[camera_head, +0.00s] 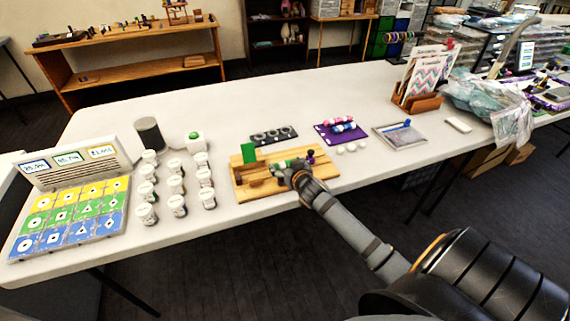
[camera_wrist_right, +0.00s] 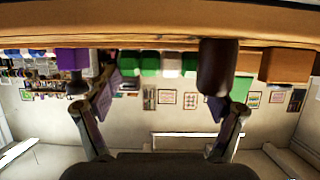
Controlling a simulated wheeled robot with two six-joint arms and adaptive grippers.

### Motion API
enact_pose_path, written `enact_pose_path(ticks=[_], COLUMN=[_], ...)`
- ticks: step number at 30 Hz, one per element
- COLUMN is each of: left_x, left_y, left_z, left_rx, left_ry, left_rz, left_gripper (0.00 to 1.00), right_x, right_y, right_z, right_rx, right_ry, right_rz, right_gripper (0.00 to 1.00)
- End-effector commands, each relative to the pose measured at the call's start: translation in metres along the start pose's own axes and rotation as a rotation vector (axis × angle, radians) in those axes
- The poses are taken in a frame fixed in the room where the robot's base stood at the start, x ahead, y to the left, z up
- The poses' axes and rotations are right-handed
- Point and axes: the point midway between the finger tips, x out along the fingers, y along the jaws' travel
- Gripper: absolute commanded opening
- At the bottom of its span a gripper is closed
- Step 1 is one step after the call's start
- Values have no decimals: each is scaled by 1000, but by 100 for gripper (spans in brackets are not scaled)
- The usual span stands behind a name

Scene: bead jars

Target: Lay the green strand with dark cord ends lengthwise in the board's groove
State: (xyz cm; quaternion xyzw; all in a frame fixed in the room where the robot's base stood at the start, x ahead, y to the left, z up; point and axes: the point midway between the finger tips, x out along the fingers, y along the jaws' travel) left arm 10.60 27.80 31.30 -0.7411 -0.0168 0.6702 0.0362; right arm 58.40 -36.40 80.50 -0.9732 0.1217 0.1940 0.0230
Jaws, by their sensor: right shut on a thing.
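I cannot tell whether the strand sits in the groove. My left gripper is not in view.
Several white jars (camera_head: 172,186) stand left of the board. Behind it are a dark tray with rings (camera_head: 273,136) and a purple mat (camera_head: 341,140) with bead strands. A grey tray (camera_head: 400,135) lies to the right.

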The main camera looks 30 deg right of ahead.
Motion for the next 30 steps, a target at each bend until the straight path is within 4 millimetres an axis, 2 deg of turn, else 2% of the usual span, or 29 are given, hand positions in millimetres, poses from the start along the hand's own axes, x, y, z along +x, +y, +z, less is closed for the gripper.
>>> enact_pose_path(ticks=[25,26,29,30], left_x=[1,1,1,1], left_y=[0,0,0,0], left_z=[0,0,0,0], left_rx=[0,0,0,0], left_ry=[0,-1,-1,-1], left_rz=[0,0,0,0], left_gripper=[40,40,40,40], right_x=[2,2,2,2], right_y=[0,0,0,0], right_z=[6,6,6,6], right_rx=[0,0,0,0], right_ry=[0,1,0,0], right_rz=[0,0,0,0], right_gripper=[51,85,98,100])
